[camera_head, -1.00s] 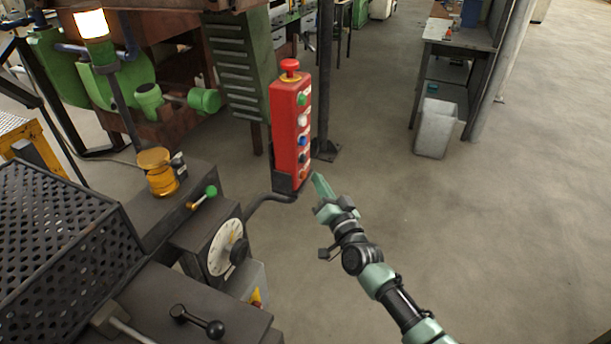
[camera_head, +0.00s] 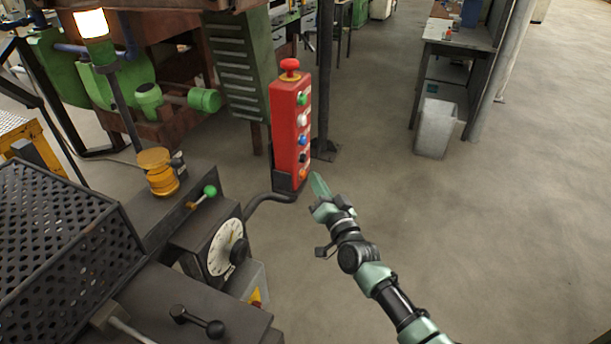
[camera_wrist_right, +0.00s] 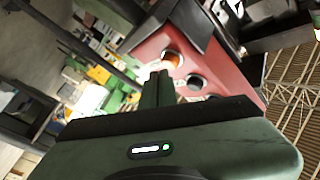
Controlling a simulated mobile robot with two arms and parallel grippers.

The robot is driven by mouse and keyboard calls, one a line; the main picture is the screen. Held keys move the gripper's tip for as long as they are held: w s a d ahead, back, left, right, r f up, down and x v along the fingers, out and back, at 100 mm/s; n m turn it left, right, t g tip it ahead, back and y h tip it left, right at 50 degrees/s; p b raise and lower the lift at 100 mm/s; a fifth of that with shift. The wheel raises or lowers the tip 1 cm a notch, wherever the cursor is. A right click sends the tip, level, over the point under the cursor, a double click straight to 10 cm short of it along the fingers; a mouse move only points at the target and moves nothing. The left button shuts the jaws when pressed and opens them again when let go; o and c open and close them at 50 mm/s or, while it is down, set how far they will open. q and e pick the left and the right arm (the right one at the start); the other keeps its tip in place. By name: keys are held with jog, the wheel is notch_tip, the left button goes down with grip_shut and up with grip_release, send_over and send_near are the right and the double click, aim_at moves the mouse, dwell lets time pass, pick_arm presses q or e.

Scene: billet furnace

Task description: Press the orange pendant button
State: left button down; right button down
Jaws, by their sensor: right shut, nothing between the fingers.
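The red pendant box (camera_head: 283,128) stands upright on a dark curved arm. A red mushroom knob is on top and a column of buttons runs down its face. The orange button (camera_head: 303,174) is the lowest of the column. It also shows in the right wrist view (camera_wrist_right: 173,58), just beyond the fingertips. My right gripper (camera_head: 318,183) is shut and empty, with its tips just right of and slightly below the orange button. In the right wrist view its fingers (camera_wrist_right: 158,85) point toward the box's lower end. A small gap seems to remain; contact cannot be told. My left gripper is not in view.
The dark machine console with a dial (camera_head: 226,247) and a green-knobbed lever (camera_head: 209,191) stands left of the pendant. A perforated guard (camera_head: 60,235) is at far left. A grey bin (camera_head: 436,128) stands at back right. The floor on the right is clear.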

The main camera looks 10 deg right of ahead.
jog(key=shift+w+a, duration=0.3)
jog(key=shift+a, duration=0.1)
dwell(0.8)
dwell(0.4)
jog(key=shift+s+d, duration=0.55)
jog(key=shift+d, duration=0.2)
jog(key=shift+s+d, duration=0.7)
jog(key=shift+d, duration=0.35)
jog(key=shift+s+d, duration=0.7)
jog(key=shift+d, duration=0.35)
